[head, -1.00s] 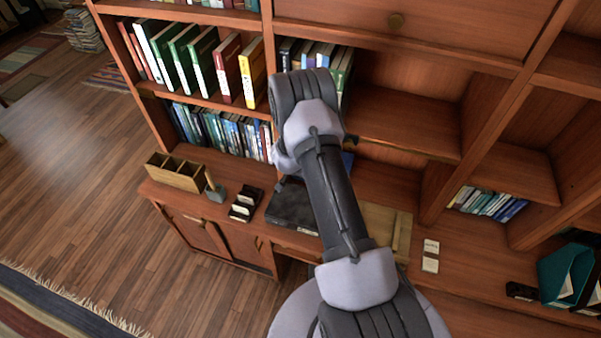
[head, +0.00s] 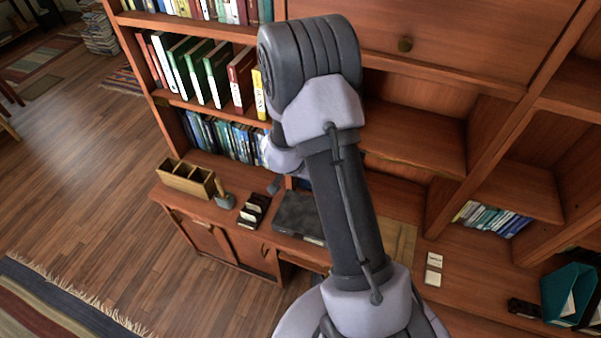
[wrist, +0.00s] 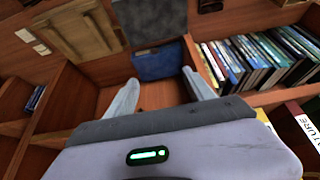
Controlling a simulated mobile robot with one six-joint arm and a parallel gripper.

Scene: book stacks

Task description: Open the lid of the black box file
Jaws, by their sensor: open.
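The black box file (head: 297,214) lies flat on the desk top in the head view, its right part hidden behind my arm. Its lid looks shut. In the wrist view its dark face (wrist: 150,20) shows at the top, beyond my fingertips. My gripper (wrist: 160,88) is open and empty, its two pale fingers spread apart, with a clear gap between them and the box file. In the head view my arm hides most of the gripper.
A blue object (wrist: 157,64) stands beside the box file. A wooden organiser (head: 187,180), a stamp (head: 224,198) and small black holders (head: 252,210) are left of it. A wooden board (wrist: 82,32) lies on its other side. Shelved books (wrist: 258,58) are close to my gripper.

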